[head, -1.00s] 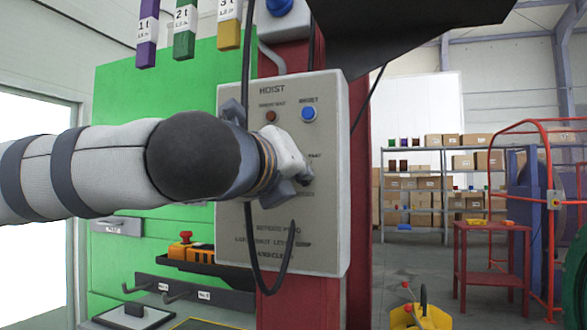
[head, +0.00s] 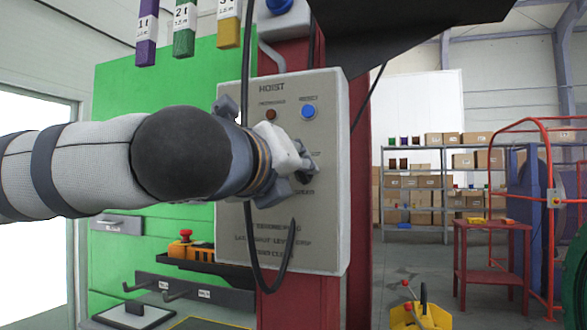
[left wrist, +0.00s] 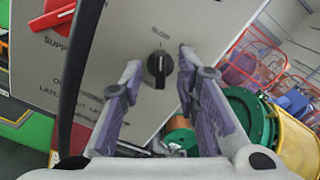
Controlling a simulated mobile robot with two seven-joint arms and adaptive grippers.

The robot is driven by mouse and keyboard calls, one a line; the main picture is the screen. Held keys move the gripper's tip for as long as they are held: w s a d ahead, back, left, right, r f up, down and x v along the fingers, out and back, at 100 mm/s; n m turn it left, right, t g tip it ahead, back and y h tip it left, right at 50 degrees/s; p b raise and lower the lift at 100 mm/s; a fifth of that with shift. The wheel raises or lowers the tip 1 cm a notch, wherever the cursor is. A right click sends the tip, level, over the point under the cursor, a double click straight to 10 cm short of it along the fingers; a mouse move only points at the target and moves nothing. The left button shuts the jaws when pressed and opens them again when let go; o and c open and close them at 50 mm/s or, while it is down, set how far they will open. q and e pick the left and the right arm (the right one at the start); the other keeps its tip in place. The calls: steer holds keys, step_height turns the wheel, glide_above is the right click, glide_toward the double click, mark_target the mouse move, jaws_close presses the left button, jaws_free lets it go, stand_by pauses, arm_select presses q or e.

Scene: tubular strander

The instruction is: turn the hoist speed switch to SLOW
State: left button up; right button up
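The hoist panel (head: 232,245) is a grey box on a red column. In the left wrist view, a black rotary switch (left wrist: 159,68) sits on it, with small blurred lettering and a tick above. Its grip bar stands about upright in that picture, with a pale line on its lower part. My left gripper (left wrist: 158,72) is open, with one fingertip on each side of the switch and visible gaps between. In the head view my left gripper (head: 300,170) is in front of the panel and largely hides the switch. My right gripper is in neither view.
A red switch (left wrist: 55,14) is at the upper left of the wrist view. A blue button (head: 308,112) and a brown lamp (head: 271,114) are above the gripper. A black cable (head: 246,215) hangs before the panel. A red table (head: 490,226) stands farther right.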

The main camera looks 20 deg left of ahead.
arm_select(q)
steer(key=s, duration=1.1)
steer(key=shift+a, duration=0.2)
steer(key=shift+w, duration=0.1)
